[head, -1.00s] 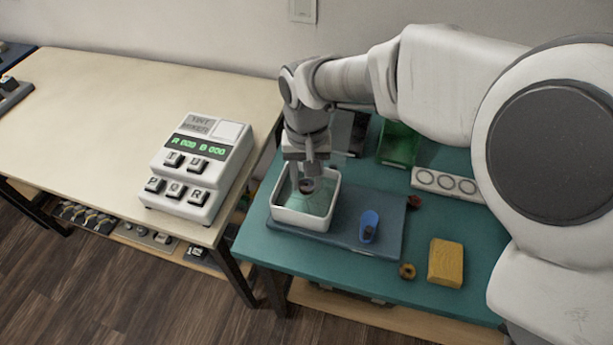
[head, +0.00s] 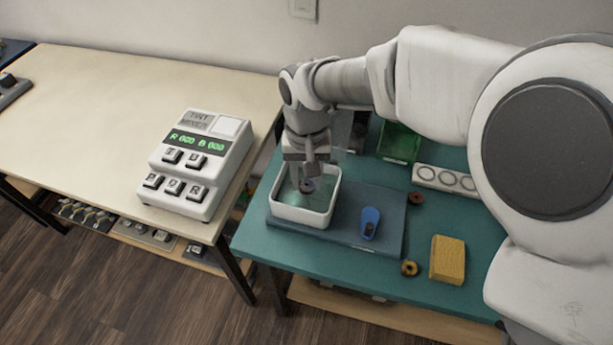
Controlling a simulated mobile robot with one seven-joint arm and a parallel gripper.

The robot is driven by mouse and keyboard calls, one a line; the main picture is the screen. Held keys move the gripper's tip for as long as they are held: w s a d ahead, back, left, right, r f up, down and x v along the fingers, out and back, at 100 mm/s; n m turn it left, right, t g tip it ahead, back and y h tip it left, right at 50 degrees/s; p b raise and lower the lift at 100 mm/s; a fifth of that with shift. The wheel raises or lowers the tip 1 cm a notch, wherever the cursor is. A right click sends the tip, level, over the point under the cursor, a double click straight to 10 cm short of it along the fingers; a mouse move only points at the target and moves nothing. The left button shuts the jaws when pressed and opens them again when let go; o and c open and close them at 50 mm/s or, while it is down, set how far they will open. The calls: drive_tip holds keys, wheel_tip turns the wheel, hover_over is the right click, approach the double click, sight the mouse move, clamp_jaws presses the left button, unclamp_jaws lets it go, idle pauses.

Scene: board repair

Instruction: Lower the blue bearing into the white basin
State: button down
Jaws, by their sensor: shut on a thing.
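The white basin (head: 301,217) stands on the blue-grey mat at the left of the teal table and holds a greenish, clear-looking content. My gripper (head: 307,182) points down inside the basin's outline. It is shut on a small dark ring, the bearing (head: 307,187), whose blue colour is hard to make out here. The ring hangs at the fingertips, over or within the basin. I cannot tell whether it touches the liquid or the floor of the basin. The fingers hide part of it.
A blue object with a dark part (head: 369,222) lies on the mat (head: 390,240) right of the basin. A reddish ring (head: 416,198), a brass-coloured ring (head: 409,268) and a yellow block (head: 447,260) lie further right. A white holder with circles (head: 445,180) and a green bin (head: 399,142) stand behind.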

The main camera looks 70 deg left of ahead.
sight(306, 184)
drive_tip(key=shift+f+b, duration=1)
drive_tip(key=shift+f, duration=0.65)
idle(0.5)
drive_tip(key=shift+c, duration=2)
unclamp_jaws()
drive_tip(key=shift+r, duration=0.1)
wheel_tip(306, 184, up, 17)
drive_tip(key=p, duration=0.4)
drive_tip(key=shift+r, duration=0.15)
